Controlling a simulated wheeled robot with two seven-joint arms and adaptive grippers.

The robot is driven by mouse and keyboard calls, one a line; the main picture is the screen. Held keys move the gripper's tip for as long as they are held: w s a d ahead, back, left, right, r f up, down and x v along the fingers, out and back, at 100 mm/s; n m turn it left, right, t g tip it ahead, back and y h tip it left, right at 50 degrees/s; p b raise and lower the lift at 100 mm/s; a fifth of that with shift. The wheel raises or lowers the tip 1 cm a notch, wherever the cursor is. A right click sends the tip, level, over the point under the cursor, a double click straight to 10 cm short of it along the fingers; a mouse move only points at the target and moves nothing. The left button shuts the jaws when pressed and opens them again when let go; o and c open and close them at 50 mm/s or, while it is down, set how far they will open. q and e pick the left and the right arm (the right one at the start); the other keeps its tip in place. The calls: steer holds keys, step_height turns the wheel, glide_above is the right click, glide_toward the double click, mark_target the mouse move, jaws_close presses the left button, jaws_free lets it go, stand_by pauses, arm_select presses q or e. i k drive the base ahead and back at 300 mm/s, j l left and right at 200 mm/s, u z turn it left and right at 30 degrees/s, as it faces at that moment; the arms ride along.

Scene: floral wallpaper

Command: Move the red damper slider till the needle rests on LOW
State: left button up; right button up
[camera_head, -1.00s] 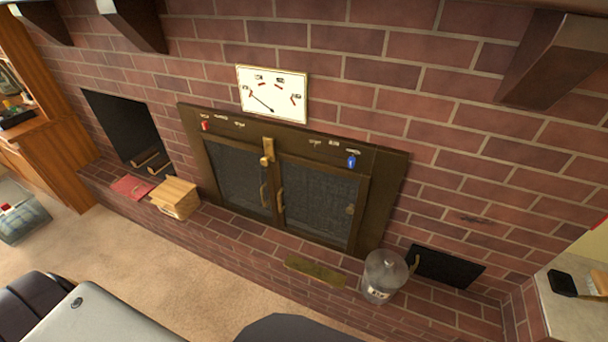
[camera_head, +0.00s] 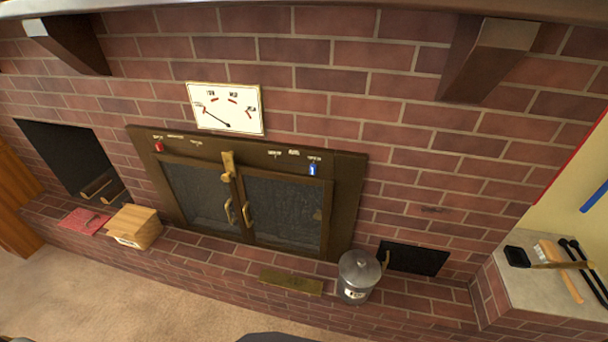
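The red damper slider (camera_head: 159,147) sits at the left end of the dark metal panel (camera_head: 345,190) above the fireplace doors. A blue slider (camera_head: 313,170) sits toward the panel's right end. The white gauge (camera_head: 226,107) hangs on the brick just above the panel. Its thin dark needle (camera_head: 213,115) points up and left, at the leftmost mark. Several marks with small labels run in an arc across the dial, and the lettering is too small to read surely. Neither of my grippers shows in the head view.
A brass latch (camera_head: 229,164) stands between the mesh doors. On the brick hearth are a wooden box (camera_head: 134,227), a red book-like item (camera_head: 82,222), a brass plate (camera_head: 291,281) and a metal canister (camera_head: 357,276). A ledge at right holds tools (camera_head: 560,270). Carpet in front is open.

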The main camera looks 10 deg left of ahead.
mark_target(158, 146)
steer(key=j+u, duration=0.15)
steer(key=u, duration=0.35)
steer(key=i+u, duration=0.1)
steer(key=u, duration=0.35)
steer(key=i+j+u, duration=0.1)
steer(key=u, duration=0.4)
steer(key=i+j, duration=0.15)
steer(key=j, duration=0.15)
steer(key=i+j+z, duration=0.1)
steer(key=j, duration=0.2)
steer(key=i+j, duration=0.15)
steer(key=j, duration=0.15)
steer(key=i+j+z, duration=0.1)
steer(key=j, duration=0.2)
